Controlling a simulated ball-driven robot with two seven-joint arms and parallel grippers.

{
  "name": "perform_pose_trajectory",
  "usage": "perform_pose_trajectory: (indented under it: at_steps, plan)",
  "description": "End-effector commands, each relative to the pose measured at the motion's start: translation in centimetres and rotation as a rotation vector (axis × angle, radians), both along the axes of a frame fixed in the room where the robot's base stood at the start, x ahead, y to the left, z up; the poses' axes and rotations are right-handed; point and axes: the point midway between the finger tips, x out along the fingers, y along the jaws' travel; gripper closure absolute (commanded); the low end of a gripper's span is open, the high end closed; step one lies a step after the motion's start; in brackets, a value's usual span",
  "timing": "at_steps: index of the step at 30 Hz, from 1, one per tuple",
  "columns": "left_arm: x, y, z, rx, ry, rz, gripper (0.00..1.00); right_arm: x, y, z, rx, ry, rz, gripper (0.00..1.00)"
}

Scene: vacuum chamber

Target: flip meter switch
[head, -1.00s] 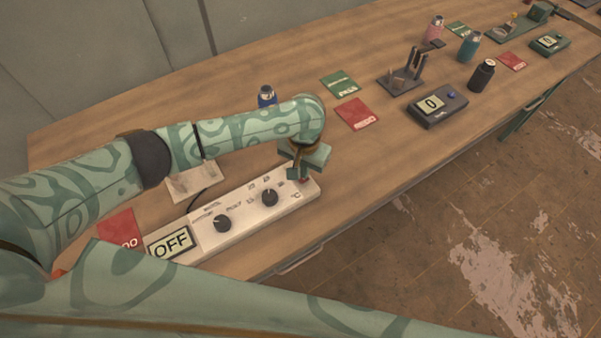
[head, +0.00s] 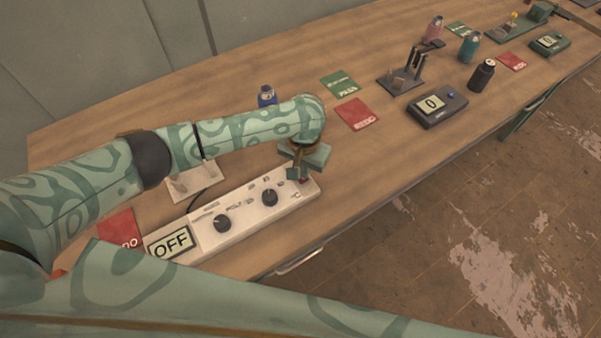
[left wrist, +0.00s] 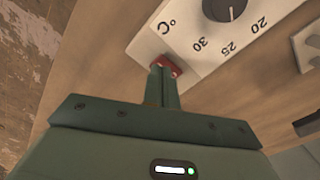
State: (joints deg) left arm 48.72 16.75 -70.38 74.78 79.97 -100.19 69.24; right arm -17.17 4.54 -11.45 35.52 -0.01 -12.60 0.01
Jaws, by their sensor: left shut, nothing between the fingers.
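The white meter (head: 240,221) lies on the table in the head view, with two black dials and a display (head: 170,243) reading OFF. A red switch (left wrist: 168,65) sits at the meter's end by the °C mark in the left wrist view. My left gripper (left wrist: 165,75) is shut and empty, its fingertips at the red switch and partly covering it. They look in contact, though I cannot be sure. In the head view my left gripper (head: 297,174) is over the meter's right end. My right gripper is not in view.
Red cards (head: 357,114) and a green card (head: 339,83) lie on the table. A blue bottle (head: 267,96) stands behind my left arm. A black device (head: 438,108) reading 0, a stand and several bottles are farther right. The table's front edge is close to the meter.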

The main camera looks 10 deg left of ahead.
Motion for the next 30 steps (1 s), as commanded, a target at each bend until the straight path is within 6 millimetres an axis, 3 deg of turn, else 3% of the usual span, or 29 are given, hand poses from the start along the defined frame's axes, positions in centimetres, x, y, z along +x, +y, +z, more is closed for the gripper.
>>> perform_pose_trajectory:
  at_steps: [30]
  plan:
    - [0.0, 0.0, -1.5, -0.001, 0.001, 0.0, 1.0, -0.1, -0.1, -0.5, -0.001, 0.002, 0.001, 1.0]
